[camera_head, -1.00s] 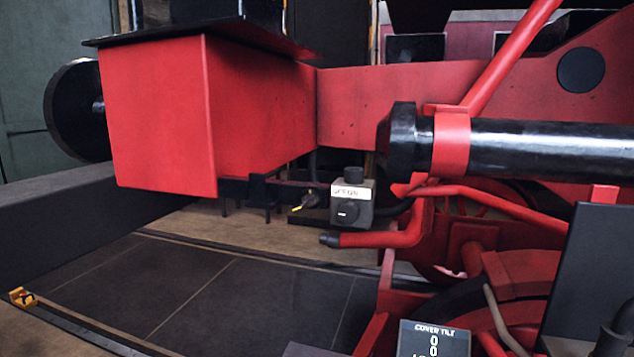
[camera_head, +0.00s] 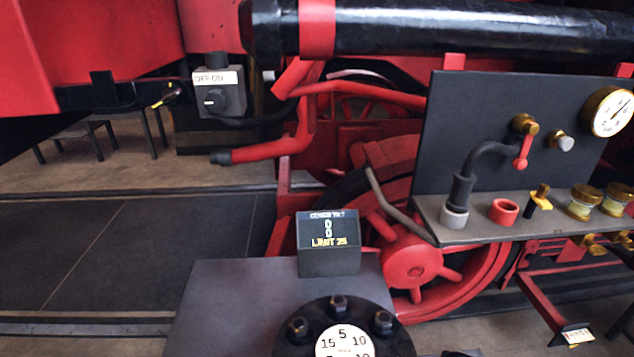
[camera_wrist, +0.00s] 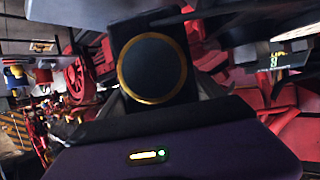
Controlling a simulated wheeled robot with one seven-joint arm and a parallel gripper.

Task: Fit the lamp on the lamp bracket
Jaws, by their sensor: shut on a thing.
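The lamp (camera_wrist: 152,68) looks like a dark box with a round dark lens in a brass-coloured ring. It fills the upper middle of the wrist view. My gripper (camera_wrist: 158,98) is shut on the lamp, with parts of its dark fingers showing on either side of it. The gripper and lamp do not show in the head view. I cannot make out the lamp bracket for certain in either view.
A grey OFF/ON switch box (camera_head: 219,93) hangs at the upper left. A dark panel (camera_head: 490,140) with a gauge (camera_head: 611,111) stands at right above a shelf (camera_head: 470,231). A display block (camera_head: 328,243) stands near a bolted black flange (camera_head: 344,318).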

